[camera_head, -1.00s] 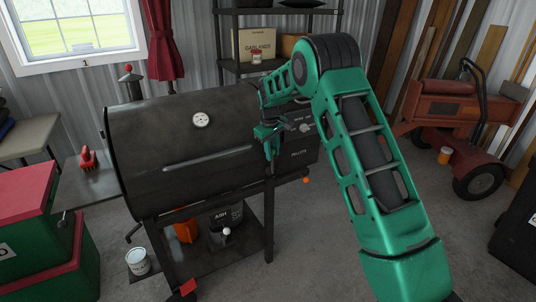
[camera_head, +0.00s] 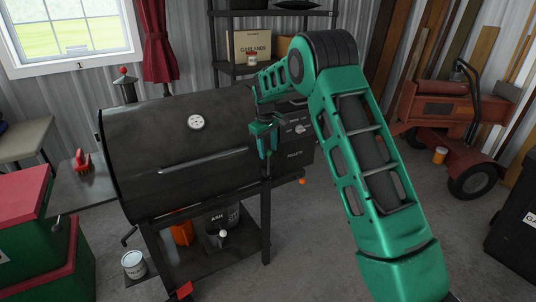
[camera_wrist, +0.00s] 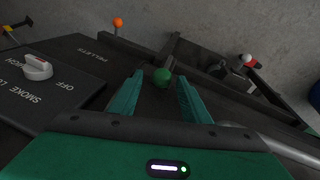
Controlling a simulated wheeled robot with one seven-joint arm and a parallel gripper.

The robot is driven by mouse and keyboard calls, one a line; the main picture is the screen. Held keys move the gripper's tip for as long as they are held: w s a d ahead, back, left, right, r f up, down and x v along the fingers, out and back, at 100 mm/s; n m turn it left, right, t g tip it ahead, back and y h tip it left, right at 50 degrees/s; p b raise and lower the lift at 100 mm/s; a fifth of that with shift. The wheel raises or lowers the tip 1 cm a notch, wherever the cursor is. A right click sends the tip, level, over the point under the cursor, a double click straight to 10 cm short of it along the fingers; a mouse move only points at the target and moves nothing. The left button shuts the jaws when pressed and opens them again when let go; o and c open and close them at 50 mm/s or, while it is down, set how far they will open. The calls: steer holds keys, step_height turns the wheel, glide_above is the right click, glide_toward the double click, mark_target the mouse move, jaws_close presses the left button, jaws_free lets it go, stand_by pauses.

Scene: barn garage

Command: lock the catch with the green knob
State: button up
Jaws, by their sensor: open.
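In the head view my gripper (camera_head: 265,138) points down in front of the grill's right part, between the lid and the control panel. I cannot make out the knob in that view, and the catch's own shape is unclear.
A white dial (camera_wrist: 37,67) sits on the control panel. An orange ball (camera_wrist: 118,22) and a white knob (camera_wrist: 247,58) lie beyond my gripper. The lid handle (camera_head: 205,160) runs along the grill's front.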

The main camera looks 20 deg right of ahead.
steer(key=v, duration=0.8)
steer(key=shift+r, duration=0.2)
steer(key=shift+w, duration=0.1)
steer(key=s+d+r+m, duration=0.2)
steer(key=s+d+r, duration=0.15)
steer(key=s, duration=0.65)
steer(key=s+d+r+m+g, duration=0.1)
steer(key=s+d+r+m, duration=0.1)
steer(key=s+d, duration=0.5)
steer(key=s+d+r+m, duration=0.2)
steer(key=s, duration=1)
steer(key=s+a+f+m, duration=0.1)
steer(key=s+f+m, duration=0.1)
steer(key=s, duration=1.2)
steer(key=s+a+f+m+g+y, duration=0.1)
steer(key=s+f+m, duration=0.2)
steer(key=s, duration=1.1)
steer(key=shift+a+f+y, duration=0.15)
steer(key=shift+f+y, duration=0.1)
steer(key=shift+y, duration=0.05)
